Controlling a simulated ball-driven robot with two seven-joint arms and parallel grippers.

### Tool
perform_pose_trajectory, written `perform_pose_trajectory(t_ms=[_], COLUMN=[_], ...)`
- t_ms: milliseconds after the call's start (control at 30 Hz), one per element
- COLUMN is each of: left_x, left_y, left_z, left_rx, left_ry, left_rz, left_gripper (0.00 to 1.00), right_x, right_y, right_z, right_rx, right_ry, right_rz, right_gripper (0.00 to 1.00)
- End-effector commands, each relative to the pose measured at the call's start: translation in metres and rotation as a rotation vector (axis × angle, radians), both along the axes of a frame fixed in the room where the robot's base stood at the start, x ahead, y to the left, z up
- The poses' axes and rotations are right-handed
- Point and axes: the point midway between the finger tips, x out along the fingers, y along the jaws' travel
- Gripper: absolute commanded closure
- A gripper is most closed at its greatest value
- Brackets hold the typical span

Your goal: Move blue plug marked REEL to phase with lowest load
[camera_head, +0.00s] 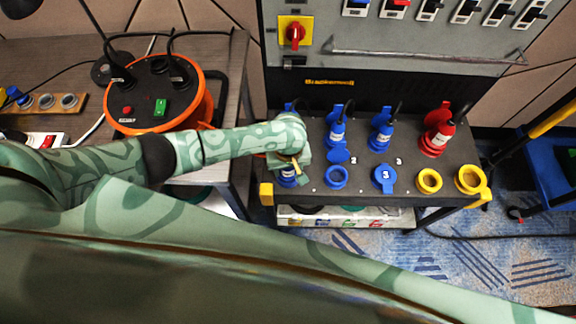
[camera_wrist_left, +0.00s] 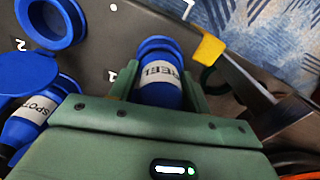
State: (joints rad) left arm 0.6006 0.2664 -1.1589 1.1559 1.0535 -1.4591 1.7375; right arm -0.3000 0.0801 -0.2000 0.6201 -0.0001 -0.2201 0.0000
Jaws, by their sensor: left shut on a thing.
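The blue plug marked REEL (camera_wrist_left: 160,82) has a white label and sits between the fingers of my left gripper (camera_head: 290,164), which is shut on it. In the head view the plug (camera_head: 287,180) is mostly hidden, at the front-left socket of the dark panel (camera_head: 312,187). I cannot tell how deep it sits. An open blue socket (camera_head: 336,178) is to its right, by the number 2, with its lid raised. My right gripper is not in view.
Blue plugs (camera_head: 336,132) (camera_head: 381,136) and a red plug (camera_head: 436,138) stand in the back row. Yellow sockets (camera_head: 429,181) (camera_head: 470,179) are at front right. A plug marked SPOT (camera_wrist_left: 36,112) is close to the gripper. An orange cable reel (camera_head: 200,103) is at left.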

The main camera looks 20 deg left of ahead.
Motion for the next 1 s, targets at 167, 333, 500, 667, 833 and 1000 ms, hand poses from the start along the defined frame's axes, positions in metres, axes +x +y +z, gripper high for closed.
perform_pose_trajectory(t_ms=[167,333,500,667,833,1000], left_x=[-0.0001,0.0,0.0001,0.0,0.0,0.0], left_y=[0.0003,0.0004,0.0003,0.0005,0.0005,0.0004], left_z=[-0.0038,-0.0037,-0.0036,-0.0037,-0.0037,-0.0034], left_rx=[0.001,0.001,0.001,0.001,0.001,0.001], left_ry=[0.0,0.0,0.0,0.0,0.0,0.0], left_rz=[0.0,-0.001,0.0,0.0,0.0,0.0], left_gripper=[0.8,0.8,0.27,0.24,0.09,0.09], right_x=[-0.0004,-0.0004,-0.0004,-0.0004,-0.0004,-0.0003], right_y=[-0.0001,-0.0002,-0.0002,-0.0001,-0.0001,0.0], right_z=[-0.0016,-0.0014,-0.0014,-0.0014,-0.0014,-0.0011], right_rx=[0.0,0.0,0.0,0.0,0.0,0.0], right_ry=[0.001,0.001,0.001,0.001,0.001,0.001], right_rz=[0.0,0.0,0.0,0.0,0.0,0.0], right_gripper=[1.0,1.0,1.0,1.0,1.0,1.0])
